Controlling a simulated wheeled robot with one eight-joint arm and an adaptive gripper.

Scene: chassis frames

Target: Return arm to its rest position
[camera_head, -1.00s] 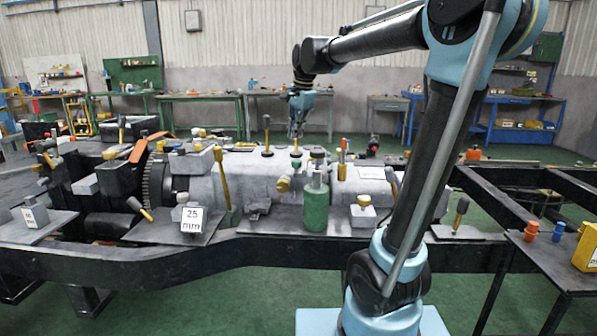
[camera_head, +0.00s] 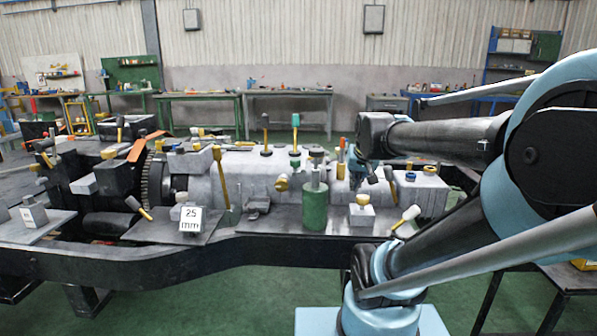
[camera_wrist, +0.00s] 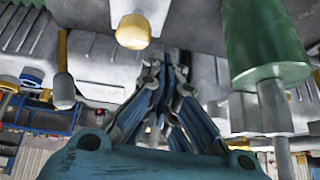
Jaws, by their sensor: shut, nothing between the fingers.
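My arm is folded at the right of the head view, its upper link reaching left. My gripper (camera_head: 362,182) points down in front of the right part of the grey gearbox (camera_head: 250,172), and its tips are hard to make out there. In the wrist view my gripper (camera_wrist: 160,62) has its fingers together with nothing between them. A green cylinder (camera_head: 314,208) with a rod stands left of my gripper in the head view. It shows at the upper right of the wrist view (camera_wrist: 262,40), where the scene appears upside down.
A grey block with a yellow knob (camera_head: 362,215) sits on the plate below my gripper. Yellow-handled tools stand around the gearbox. The dark chassis frame (camera_head: 270,250) runs across the front. Benches (camera_head: 290,100) stand by the far wall.

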